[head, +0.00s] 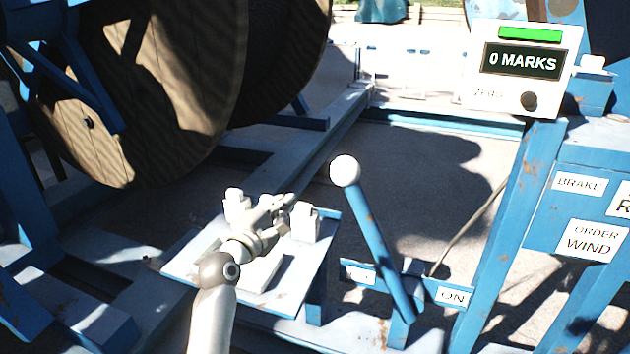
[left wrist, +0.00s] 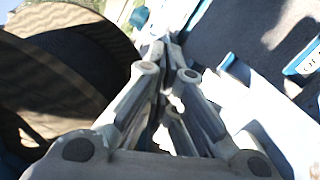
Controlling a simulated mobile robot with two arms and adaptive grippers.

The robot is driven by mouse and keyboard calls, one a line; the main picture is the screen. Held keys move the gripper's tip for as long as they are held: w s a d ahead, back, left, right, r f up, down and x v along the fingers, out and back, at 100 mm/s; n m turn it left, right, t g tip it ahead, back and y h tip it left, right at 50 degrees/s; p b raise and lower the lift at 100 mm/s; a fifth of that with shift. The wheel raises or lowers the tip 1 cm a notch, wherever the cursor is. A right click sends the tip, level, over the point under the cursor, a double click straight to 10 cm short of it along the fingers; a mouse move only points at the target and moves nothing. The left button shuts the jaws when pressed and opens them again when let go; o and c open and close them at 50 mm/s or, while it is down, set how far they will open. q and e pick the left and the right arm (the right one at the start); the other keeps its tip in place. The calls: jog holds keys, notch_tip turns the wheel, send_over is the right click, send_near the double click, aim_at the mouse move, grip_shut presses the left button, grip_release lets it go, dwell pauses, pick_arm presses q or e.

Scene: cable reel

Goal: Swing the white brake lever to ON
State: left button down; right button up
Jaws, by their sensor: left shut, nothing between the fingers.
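The brake lever is a blue rusted shaft (head: 375,235) with a white ball knob (head: 345,170). It leans left at its top and pivots low on the blue frame. An ON label (head: 453,295) sits right of its lower shaft; a second white label (head: 358,273), too blurred to read surely, sits left of it. My left gripper (head: 284,202) is shut and empty, left of the knob and apart from it, over a pale plate. Its closed fingers also show in the left wrist view (left wrist: 165,42). I cannot surely make out the lever there. My right gripper is out of view.
A large cable reel (head: 150,95) stands at the left. The pale plate (head: 190,262) carries white blocks (head: 304,224) near my gripper. A display box reading 0 MARKS (head: 485,92) and blue posts (head: 515,220) stand at the right. Open space lies behind the lever.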

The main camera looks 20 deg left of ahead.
pick_arm(q)
jog(key=shift+w, duration=0.1)
jog(key=w+d+r+p, duration=0.1)
jog(key=w+d, duration=0.3)
jog(key=w, duration=0.6)
jog(key=shift+w+d+r+p, duration=0.15)
jog(key=shift+d+r+p, duration=0.05)
jog(key=shift+d+p, duration=0.2)
jog(key=shift+r, duration=0.1)
